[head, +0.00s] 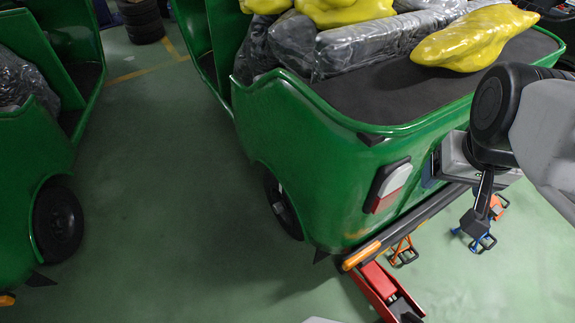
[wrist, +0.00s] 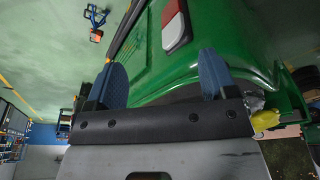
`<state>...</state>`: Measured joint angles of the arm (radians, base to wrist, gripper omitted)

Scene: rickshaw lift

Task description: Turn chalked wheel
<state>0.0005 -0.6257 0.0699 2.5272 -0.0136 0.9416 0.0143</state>
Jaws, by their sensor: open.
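The green rickshaw (head: 320,185) fills the middle of the head view. Its dark rear wheel (head: 281,205) sits under the body's left side, partly covered by the fender; a pale mark shows on it, but I cannot tell if it is chalk. My gripper (head: 432,168) is by the rickshaw's tail, right of the tail light and well away from this wheel. In the wrist view my gripper (wrist: 162,60) has two blue finger pads apart with nothing between them. The green tail and its light (wrist: 176,25) lie beyond them; no wheel is clear there.
A red floor jack (head: 384,290) stands under the rear bumper (head: 410,225). Orange (head: 403,250) and blue (head: 484,240) stands are on the floor to its right. Yellow and grey sacks (head: 375,45) load the bed. Another green rickshaw with a wheel (head: 58,222) is at left, with clear floor between.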

